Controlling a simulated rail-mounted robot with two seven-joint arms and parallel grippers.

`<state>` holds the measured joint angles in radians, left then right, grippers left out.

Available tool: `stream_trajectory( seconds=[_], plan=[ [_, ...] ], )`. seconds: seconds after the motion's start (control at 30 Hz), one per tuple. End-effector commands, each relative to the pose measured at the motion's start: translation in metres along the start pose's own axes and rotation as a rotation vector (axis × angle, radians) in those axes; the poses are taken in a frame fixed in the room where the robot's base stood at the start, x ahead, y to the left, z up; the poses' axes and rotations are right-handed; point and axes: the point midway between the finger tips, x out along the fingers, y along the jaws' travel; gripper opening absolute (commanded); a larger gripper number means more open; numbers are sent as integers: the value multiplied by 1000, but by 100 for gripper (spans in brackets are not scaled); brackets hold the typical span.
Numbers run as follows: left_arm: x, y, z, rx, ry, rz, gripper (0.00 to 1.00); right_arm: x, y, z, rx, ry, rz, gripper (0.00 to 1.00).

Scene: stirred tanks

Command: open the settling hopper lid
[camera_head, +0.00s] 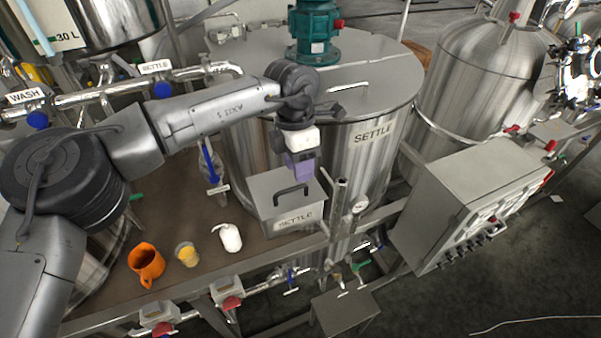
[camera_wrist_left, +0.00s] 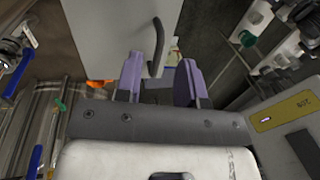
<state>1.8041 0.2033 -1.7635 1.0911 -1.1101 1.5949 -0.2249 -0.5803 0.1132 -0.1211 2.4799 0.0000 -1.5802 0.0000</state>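The settling hopper (camera_head: 296,219) is a grey metal box marked SETTLE, in front of the large SETTLE tank. Its flat lid (camera_head: 272,187) is down and carries a black bar handle (camera_head: 291,192). In the left wrist view the fingers (camera_wrist_left: 160,72) are spread apart. The black handle (camera_wrist_left: 156,45) on the grey lid (camera_wrist_left: 105,30) shows in line with the gap between them. I cannot tell whether they touch it. My right gripper is not in view.
A grey control box (camera_head: 470,200) stands to the right.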

Motion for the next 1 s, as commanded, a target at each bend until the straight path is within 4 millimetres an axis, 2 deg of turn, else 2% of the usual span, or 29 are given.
stream_trajectory(
  seconds=[0.13,0.3,0.7,1.0],
  plan=[
    [16,0,0,-1,2,-1,36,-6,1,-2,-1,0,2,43],
    [28,0,0,-1,1,1,36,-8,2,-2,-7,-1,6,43],
    [32,0,0,-1,0,1,36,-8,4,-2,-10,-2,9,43],
    [32,0,0,-1,0,1,7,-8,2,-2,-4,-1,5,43]
  ],
)
